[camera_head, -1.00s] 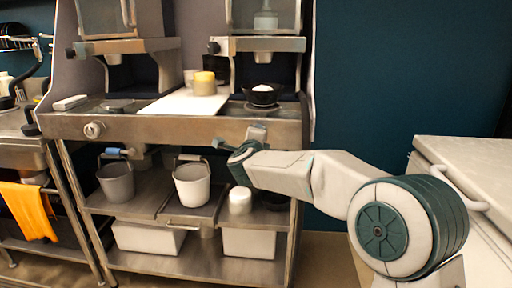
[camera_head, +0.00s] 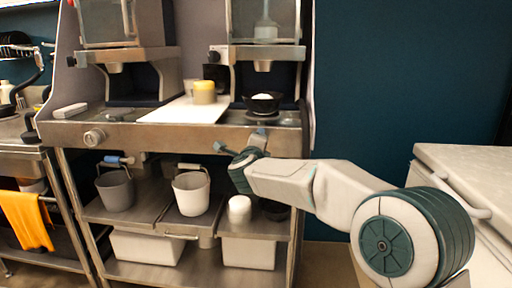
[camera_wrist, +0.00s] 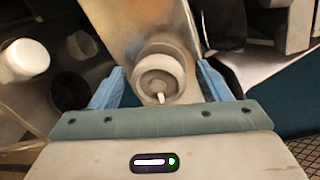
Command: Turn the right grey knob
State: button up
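The right grey knob (camera_wrist: 158,78), round with a small white pointer, is on the metal front panel in the wrist view. My gripper (camera_wrist: 160,68) is open, with one blue finger on each side of the knob. Gaps show between the fingers and the knob, so it is not gripped. In the head view my gripper (camera_head: 240,149) is at the right part of the counter's front panel (camera_head: 170,137), and my arm and gripper hide the right knob. The left grey knob (camera_head: 94,138) shows clearly on the same panel.
Buckets (camera_head: 190,192) and a white container (camera_head: 239,209) are on the shelf below. A white cabinet (camera_head: 470,165) is at the right.

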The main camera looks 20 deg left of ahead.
jog(key=v, duration=1.4)
jog(key=shift+p, duration=0.3)
jog(key=shift+w, duration=0.1)
jog(key=s+d+r+n+g+y+p, duration=0.25)
jog(key=d+r+n+g+p, duration=0.3)
jog(key=d+n+p, duration=0.7)
jog(key=s+d+n+g+h+p, duration=0.6)
jog(key=s+d+p, duration=0.5)
jog(key=s+d, duration=0.9)
jog(key=d+g, duration=0.2)
jog(key=d, duration=0.3)
jog(key=shift+s+f+h, duration=0.2)
jog(key=shift+s+h, duration=0.15)
jog(key=shift+s, duration=0.05)
